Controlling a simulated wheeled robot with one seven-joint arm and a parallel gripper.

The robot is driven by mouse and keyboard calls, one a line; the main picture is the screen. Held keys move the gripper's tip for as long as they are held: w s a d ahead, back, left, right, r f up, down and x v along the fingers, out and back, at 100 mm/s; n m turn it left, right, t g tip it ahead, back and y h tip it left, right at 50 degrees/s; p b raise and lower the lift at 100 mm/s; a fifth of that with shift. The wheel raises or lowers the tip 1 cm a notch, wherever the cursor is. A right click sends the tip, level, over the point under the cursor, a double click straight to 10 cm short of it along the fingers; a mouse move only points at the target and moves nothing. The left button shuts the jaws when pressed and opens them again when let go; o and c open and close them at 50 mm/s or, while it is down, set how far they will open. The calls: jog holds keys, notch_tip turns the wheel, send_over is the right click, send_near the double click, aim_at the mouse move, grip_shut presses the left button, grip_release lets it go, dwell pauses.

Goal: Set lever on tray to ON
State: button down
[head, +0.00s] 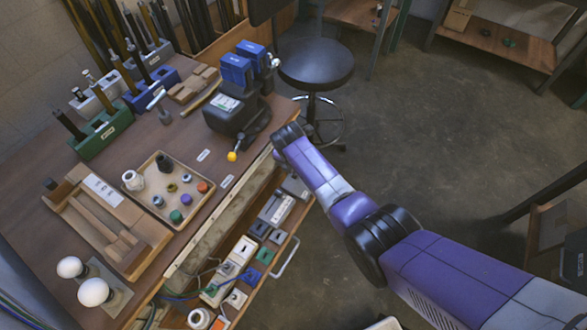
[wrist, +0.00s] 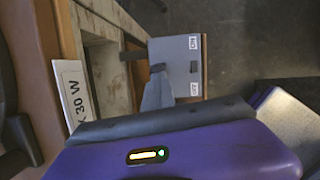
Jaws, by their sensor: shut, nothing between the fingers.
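In the wrist view a grey switch panel (wrist: 178,50) carries ON and OFF labels, ON at the top and OFF lower down. A short dark piece (wrist: 158,68) shows on its face near my fingertips; I cannot tell whether it is the lever. My gripper (wrist: 157,80) is shut and empty, its grey fingers over the panel's left part. I cannot tell whether they touch it. In the head view my arm's wrist end (head: 287,138) is above the bench's right edge, its fingers hidden. An open drawer-like tray (head: 290,245) with several switch parts lies below the bench top.
A black machine (head: 233,118) with a yellow knob (head: 232,156) and blue blocks stands near the wrist. A beige tray (head: 150,162) of small parts and a wooden fixture (head: 125,235) sit on the bench. A round stool (head: 316,65) is behind my wrist; open floor lies right.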

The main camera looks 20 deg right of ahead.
jog(key=shift+w+d+f+g+y+b, duration=0.15)
jog(key=shift+w+d+g+y+b, duration=0.1)
jog(key=shift+d+g+y+b, duration=0.3)
jog(key=shift+w+d+b, duration=0.4)
jog(key=shift+d+b, duration=0.1)
jog(key=shift+b, duration=0.2)
jog(key=shift+w+d+f+b, duration=0.1)
jog(key=shift+w+d+b, duration=0.75)
jog(key=shift+b, duration=0.35)
jog(key=shift+d, duration=0.1)
jog(key=shift+r, duration=0.2)
